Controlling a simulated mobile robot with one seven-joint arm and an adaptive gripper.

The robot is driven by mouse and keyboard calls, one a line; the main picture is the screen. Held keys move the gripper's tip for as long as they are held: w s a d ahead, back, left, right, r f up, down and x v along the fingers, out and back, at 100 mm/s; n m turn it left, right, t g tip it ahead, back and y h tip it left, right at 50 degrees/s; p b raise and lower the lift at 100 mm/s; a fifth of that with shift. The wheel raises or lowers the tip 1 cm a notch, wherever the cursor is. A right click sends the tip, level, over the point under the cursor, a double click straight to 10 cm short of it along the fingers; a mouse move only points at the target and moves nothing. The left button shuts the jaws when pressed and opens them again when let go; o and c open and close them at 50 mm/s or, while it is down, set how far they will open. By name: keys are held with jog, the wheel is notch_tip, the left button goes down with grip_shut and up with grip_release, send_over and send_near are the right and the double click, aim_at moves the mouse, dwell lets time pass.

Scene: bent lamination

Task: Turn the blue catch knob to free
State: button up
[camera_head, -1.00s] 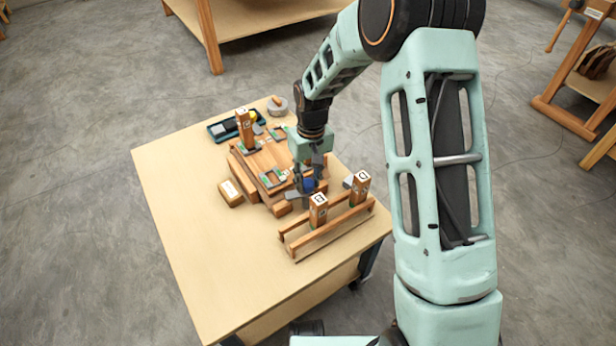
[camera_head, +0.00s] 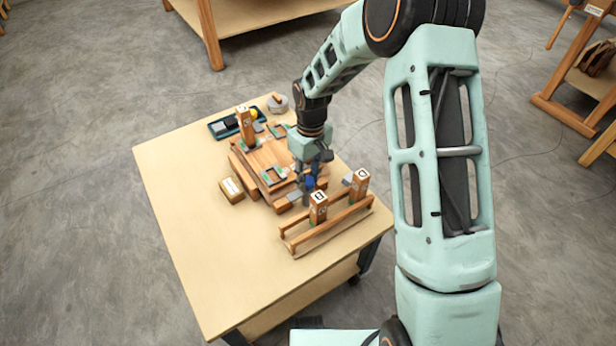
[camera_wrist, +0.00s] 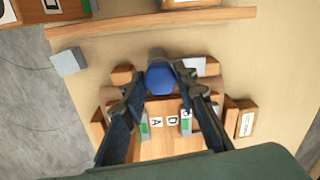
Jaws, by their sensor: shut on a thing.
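The blue catch knob (camera_wrist: 160,78) sits at the near edge of a wooden fixture (camera_head: 263,158). It also shows partly in the head view (camera_head: 310,182), mostly hidden by my fingers. My gripper (camera_wrist: 156,80) comes down from above with one finger on each side of the knob. It is shut on the knob. In the wrist view, wooden blocks lie on either side of the knob, and letter tiles A and D sit below it on the fixture. I cannot tell the knob's turn angle from these frames.
A wooden rack (camera_head: 330,228) with two upright marked posts stands close in front of the knob. A small labelled block (camera_head: 231,190) lies left of the fixture. A blue tray (camera_head: 225,127) is behind it. The table's front left is clear.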

aim_at(309, 179)
jog(key=o, duration=1.1)
jog(key=shift+o, duration=0.2)
jog(key=shift+r, duration=0.15)
notch_tip(309, 179, up, 12)
jog(key=shift+w+d, duration=0.15)
